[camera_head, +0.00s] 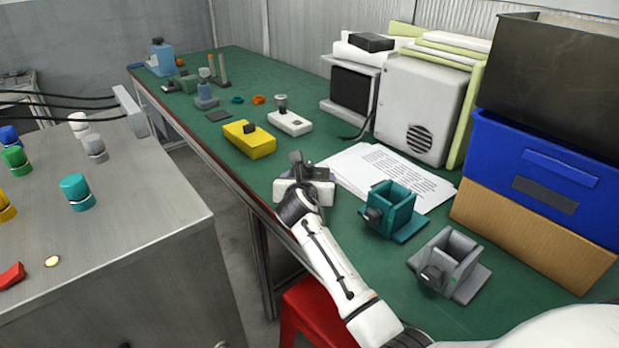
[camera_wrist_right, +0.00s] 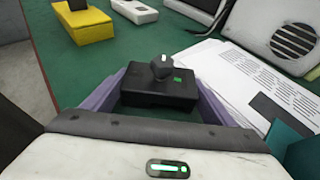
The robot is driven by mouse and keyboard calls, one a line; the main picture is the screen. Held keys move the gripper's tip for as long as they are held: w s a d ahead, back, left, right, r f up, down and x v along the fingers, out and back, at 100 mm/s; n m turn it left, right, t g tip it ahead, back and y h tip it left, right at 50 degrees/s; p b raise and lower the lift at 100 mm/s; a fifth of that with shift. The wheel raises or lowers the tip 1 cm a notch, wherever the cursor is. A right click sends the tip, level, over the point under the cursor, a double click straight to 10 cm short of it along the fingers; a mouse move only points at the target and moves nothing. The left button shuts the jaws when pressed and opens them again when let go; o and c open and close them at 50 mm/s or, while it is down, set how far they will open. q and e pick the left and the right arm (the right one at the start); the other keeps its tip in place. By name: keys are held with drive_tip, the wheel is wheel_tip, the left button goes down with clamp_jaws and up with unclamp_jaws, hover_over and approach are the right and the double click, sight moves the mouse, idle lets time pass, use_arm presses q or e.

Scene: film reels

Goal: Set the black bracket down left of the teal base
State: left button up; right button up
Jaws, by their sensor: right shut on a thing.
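The teal base (camera_head: 401,203) stands on the green table, right of my right gripper (camera_head: 303,178). Part of a teal thing, likely this base, shows at the right edge of the right wrist view (camera_wrist_right: 287,143). The black bracket (camera_wrist_right: 165,90), with a dark knob and a small green mark on top, sits between my right gripper's two fingers (camera_wrist_right: 157,97). The gripper is shut on it, left of the teal base and over the table. In the head view the bracket is mostly hidden by the gripper. I cannot tell whether its underside touches the table. My left gripper is not in view.
A grey base (camera_head: 450,263) stands right of the teal one. Printed paper (camera_head: 365,165) lies behind. A yellow block (camera_head: 249,139) and a white block (camera_head: 290,123) are farther back. The table's left edge is close to the gripper. A blue crate (camera_head: 545,180) is at right.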

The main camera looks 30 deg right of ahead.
drive_tip(key=o, duration=1.3)
drive_tip(key=shift+r, duration=0.25)
drive_tip(key=p+v, duration=0.2)
drive_tip(key=v, duration=0.8)
drive_tip(key=shift+s+a+p, duration=0.3)
drive_tip(key=shift+s+a+r, duration=0.25)
drive_tip(key=shift+s+a, duration=0.1)
drive_tip(key=shift+s, duration=0.1)
